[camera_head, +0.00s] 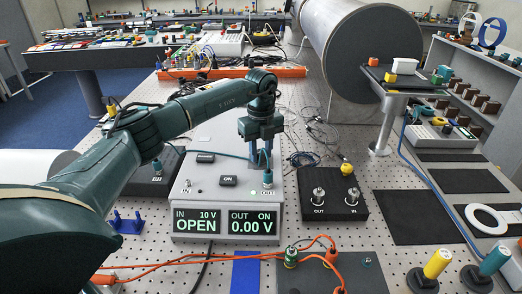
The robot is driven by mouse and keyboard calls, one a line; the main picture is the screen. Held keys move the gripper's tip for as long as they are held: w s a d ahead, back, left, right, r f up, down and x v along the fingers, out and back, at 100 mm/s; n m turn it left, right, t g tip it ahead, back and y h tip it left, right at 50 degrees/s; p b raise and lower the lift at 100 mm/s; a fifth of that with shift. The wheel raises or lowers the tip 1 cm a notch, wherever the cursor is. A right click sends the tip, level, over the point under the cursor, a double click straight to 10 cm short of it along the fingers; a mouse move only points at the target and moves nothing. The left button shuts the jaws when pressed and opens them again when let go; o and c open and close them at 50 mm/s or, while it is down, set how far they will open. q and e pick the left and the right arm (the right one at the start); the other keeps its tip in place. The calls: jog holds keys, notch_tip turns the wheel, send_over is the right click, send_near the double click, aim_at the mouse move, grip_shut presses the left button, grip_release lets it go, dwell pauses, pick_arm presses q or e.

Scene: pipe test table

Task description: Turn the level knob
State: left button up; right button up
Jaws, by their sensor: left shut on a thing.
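The grey instrument box (213,208) stands in the middle of the perforated table. Its displays read IN 10 V OPEN and OUT ON 0.00 V, and a green light shows near its OUT socket. My left gripper (261,156) points down at the box's back right corner, behind the teal plug (267,179) in the OUT socket. Its fingers are shut on what appears to be the level knob, which they hide almost wholly. I cannot make out the knob's angle. My right gripper is out of view.
A black box with IN and OUT sockets (334,204) stands right of the instrument. Orange leads run to a dark plate (340,276) in front. A teal cable lies behind the plug. A large metal cylinder (365,55) stands at the back right.

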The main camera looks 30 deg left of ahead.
aim_at(261, 152)
pick_arm(q)
jog(key=shift+a+r, duration=0.1)
jog(key=o, duration=1)
jog(key=shift+c, duration=0.2)
notch_tip(261, 152, up, 13)
jog(key=b, duration=0.2)
